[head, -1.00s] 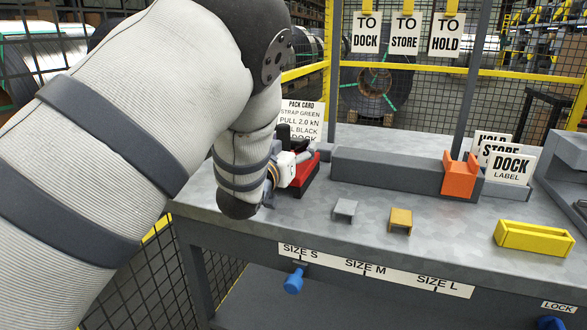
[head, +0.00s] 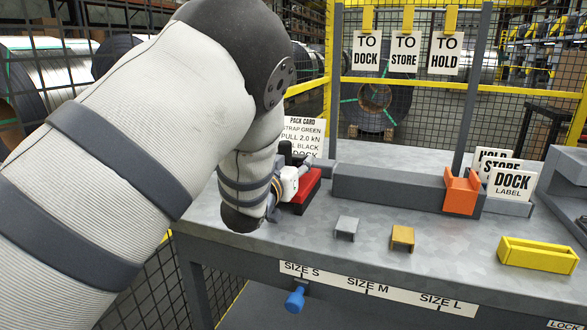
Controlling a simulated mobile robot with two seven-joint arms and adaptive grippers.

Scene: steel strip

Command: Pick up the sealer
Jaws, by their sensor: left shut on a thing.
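My left gripper (head: 303,175) is at the back left of the bench, mostly hidden by its own wrist and forearm. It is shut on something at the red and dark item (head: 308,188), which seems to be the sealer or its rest. I cannot tell which part is tool and which is rest. The item sits low at the bench top, and no clear gap shows under it. The fingertips and the grasp itself are too small to make out. My right gripper is not in view.
A long grey bar (head: 388,188) with an orange block (head: 461,192) lies right of the gripper. Grey (head: 347,228) and gold (head: 402,238) clips and a yellow tray (head: 537,255) stand in front. A pack card (head: 302,125) stands behind.

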